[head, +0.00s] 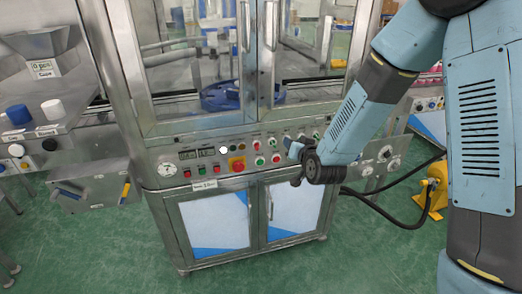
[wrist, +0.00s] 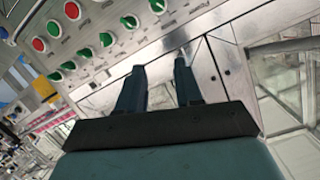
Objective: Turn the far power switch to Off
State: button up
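The control panel (head: 225,158) runs across the front of the cabinet below its glass doors. It carries several green rotary switches. In the wrist view, one green switch (wrist: 107,39) stands in a row with others, and another (wrist: 157,6) is at the top edge. The labels are too small to tell which is the far power switch or how it is set. My gripper (head: 290,163) is in front of the panel's right part and hides some of it. In the wrist view, my gripper's (wrist: 158,66) two fingers are apart with nothing between them, and no switch is between the fingertips.
Red buttons (wrist: 72,10) sit among the switches. Metal cabinet doors (head: 215,220) are below. A grey box (head: 90,186) with a yellow handle is at left. A yellow unit (head: 434,190) with a black hose stands right.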

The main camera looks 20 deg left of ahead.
jog(key=m+t+y, duration=0.2)
send_near(258, 147)
jog(key=v, duration=0.4)
jog(key=x, duration=1.3)
jog(key=shift+w+f, duration=0.25)
jog(key=shift+c, duration=0.4)
